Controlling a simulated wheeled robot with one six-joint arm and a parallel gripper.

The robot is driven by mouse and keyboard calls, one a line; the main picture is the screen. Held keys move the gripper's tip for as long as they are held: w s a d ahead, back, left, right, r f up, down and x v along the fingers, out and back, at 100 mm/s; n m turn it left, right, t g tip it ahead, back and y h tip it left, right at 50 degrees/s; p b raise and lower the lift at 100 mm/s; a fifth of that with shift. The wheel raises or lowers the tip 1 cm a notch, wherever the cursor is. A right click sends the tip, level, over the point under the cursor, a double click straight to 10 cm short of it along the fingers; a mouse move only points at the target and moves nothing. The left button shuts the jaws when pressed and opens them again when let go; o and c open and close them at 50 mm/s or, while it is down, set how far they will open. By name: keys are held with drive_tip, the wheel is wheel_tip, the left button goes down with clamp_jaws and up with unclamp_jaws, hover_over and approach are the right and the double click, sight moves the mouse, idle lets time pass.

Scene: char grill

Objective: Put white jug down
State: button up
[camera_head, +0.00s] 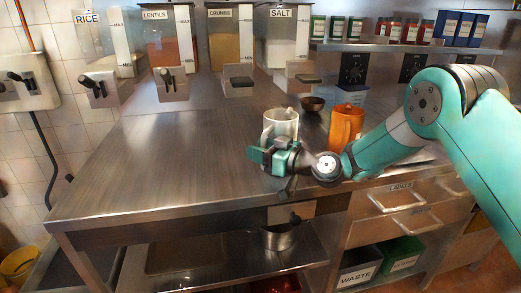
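The white jug (283,122) is upright over the steel counter (170,160), right of its middle. My gripper (264,157) is in front of the jug's lower left side and hides part of it. The jug's handle side faces my gripper. I cannot tell whether the fingers close on the handle or whether the jug's base touches the counter.
An orange jug (346,125) stands just right of the white jug, with a small dark bowl (313,104) behind. Dispensers, including lentils (168,42) and salt (288,40), line the back. The counter's left half is clear. A pot (278,237) sits on the lower shelf.

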drive_tip(key=b+v, duration=0.3)
drive_tip(key=v, duration=0.9)
drive_tip(key=s+a+r+n+g+h, duration=0.1)
drive_tip(key=s+r+g+h, duration=0.15)
drive_tip(key=s, duration=0.35)
drive_tip(key=s+a+r+g+h, duration=0.1)
drive_tip(key=s+a+r+g, duration=0.1)
drive_tip(key=s+g, duration=0.3)
drive_tip(key=s+d+m+h, duration=0.3)
drive_tip(key=s+d+h, duration=0.1)
drive_tip(key=s, duration=0.6)
drive_tip(key=s+d+f+m+g+h, duration=0.1)
drive_tip(key=s+d+m+h, duration=0.2)
drive_tip(key=s+d, duration=0.4)
drive_tip(key=s+h, duration=0.1)
drive_tip(key=s, duration=0.2)
drive_tip(key=shift+d, duration=0.2)
